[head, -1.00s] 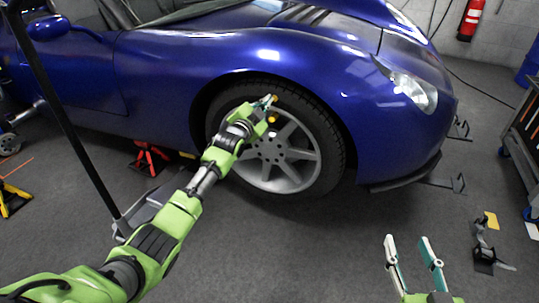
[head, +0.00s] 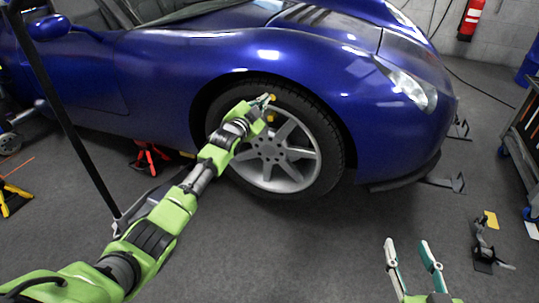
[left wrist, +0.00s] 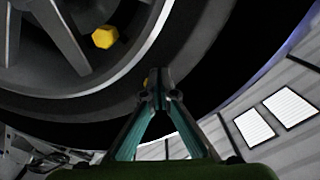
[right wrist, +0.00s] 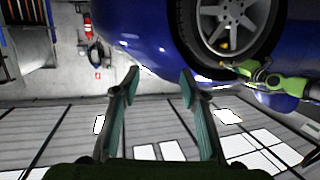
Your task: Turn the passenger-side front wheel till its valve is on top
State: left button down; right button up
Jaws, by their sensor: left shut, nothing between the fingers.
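The front wheel (head: 288,182) of the blue car has a grey spoked rim and a black tyre. It also shows in the left wrist view (left wrist: 75,105) and right wrist view (right wrist: 243,35). A yellow, faceted piece (left wrist: 105,38) sits near the rim's edge; whether it is the valve I cannot tell. A second yellow bit shows partly behind my left fingertips. My left gripper (head: 266,99) is shut and empty at the wheel's upper part, close to the rim's edge; contact is unclear. My right gripper (head: 408,243) is open and empty, away from the wheel.
The blue car body (head: 290,55) arches over the wheel. A red stand (head: 150,157) is under the car's side. A yellow stand (head: 12,200) is at far left, and a tool cart (head: 525,140) at right. Grey floor before the wheel is mostly clear.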

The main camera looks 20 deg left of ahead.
pick_arm(q)
jog(key=shift+a+r, duration=0.2)
jog(key=shift+a, duration=0.15)
pick_arm(e)
jog(key=shift+w+a+r, duration=0.1)
jog(key=shift+a+r, duration=0.15)
jog(key=shift+r, duration=0.2)
pick_arm(q)
jog(key=shift+r, duration=0.1)
jog(key=shift+a, duration=0.3)
pick_arm(e)
jog(key=f, duration=0.1)
jog(key=f+g, duration=0.1)
jog(key=shift+s+d+f, duration=0.25)
jog(key=shift+d+f, duration=0.1)
pick_arm(q)
jog(key=shift+a+p, duration=0.15)
jog(key=shift+p, duration=0.2)
pick_arm(e)
jog(key=shift+h, duration=0.3)
pick_arm(q)
jog(key=shift+a+f, duration=0.3)
pick_arm(e)
jog(key=shift+s+d+f+g, duration=0.15)
jog(key=shift+s+f+g, duration=0.15)
jog(key=shift+f, duration=0.25)
jog(key=shift+s+d+f+g, duration=0.15)
jog(key=shift+f+g, duration=0.15)
jog(key=shift+f, duration=0.25)
